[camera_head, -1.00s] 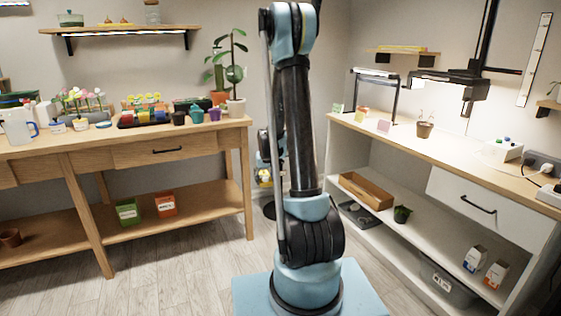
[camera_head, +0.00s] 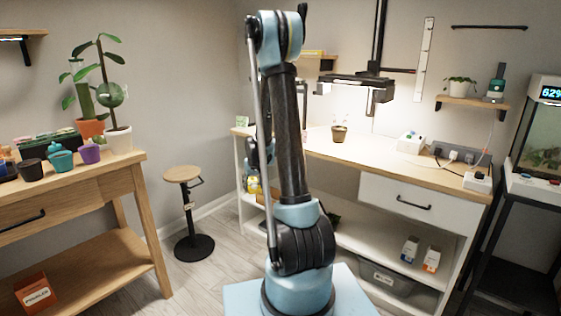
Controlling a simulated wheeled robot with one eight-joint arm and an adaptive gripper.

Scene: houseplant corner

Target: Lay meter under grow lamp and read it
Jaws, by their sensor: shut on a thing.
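The grow lamp (camera_head: 345,80), a dark fixture with a lit underside, hangs from a black post over the white bench (camera_head: 385,158) at the right. A small potted seedling (camera_head: 339,133) stands on the bench below it. My arm rises through the middle of the head view. Its far end is hidden behind its own links, and I cannot make out my gripper. I cannot see a meter that I can name with certainty.
A small teal-and-dark device (camera_head: 496,85) and a potted plant (camera_head: 459,87) are on a wall shelf. A white box (camera_head: 411,142) and power strip (camera_head: 455,155) occupy the bench's right part. A stool (camera_head: 185,205) stands left of my arm. A tank (camera_head: 543,130) is far right.

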